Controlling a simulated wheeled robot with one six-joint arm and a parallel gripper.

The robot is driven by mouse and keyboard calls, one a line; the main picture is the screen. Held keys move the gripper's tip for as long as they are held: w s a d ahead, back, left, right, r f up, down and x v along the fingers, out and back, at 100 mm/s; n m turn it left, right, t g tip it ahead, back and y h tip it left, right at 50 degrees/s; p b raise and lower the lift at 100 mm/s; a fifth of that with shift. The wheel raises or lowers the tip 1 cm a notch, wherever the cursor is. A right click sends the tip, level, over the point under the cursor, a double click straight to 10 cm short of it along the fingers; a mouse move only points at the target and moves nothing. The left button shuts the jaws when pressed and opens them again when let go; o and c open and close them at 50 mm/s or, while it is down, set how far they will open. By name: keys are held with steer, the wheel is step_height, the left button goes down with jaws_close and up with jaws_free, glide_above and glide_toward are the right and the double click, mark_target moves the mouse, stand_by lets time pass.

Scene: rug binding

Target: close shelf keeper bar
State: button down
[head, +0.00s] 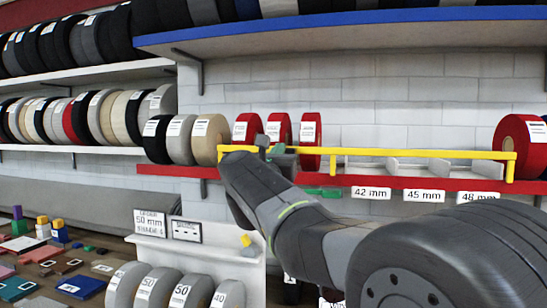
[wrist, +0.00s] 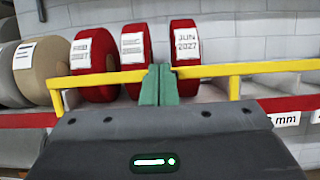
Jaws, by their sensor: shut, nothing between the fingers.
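The yellow keeper bar (head: 400,153) runs lengthwise in front of the red shelf, on short yellow posts. It also shows in the wrist view (wrist: 265,68), passing across the red rolls. My gripper (head: 272,150) is at the left part of the bar. Its green fingers (wrist: 160,85) are together with nothing between them, and they overlap the bar in the wrist view; I cannot tell whether they touch it. The red shelf (head: 345,181) carries red rolls (head: 310,138) behind the bar. My arm hides part of the shelf's front.
Dark, grey and tan rolls (head: 180,138) stand left of the red ones. One red roll (head: 518,143) is at the far right. White dividers and size labels (head: 424,196) mark the empty slots between. A blue shelf (head: 350,30) hangs above. Grey rolls (head: 190,288) stand below.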

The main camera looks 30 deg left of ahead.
steer(key=s+d+b, duration=0.2)
steer(key=s, duration=0.7)
steer(key=shift+d, duration=0.15)
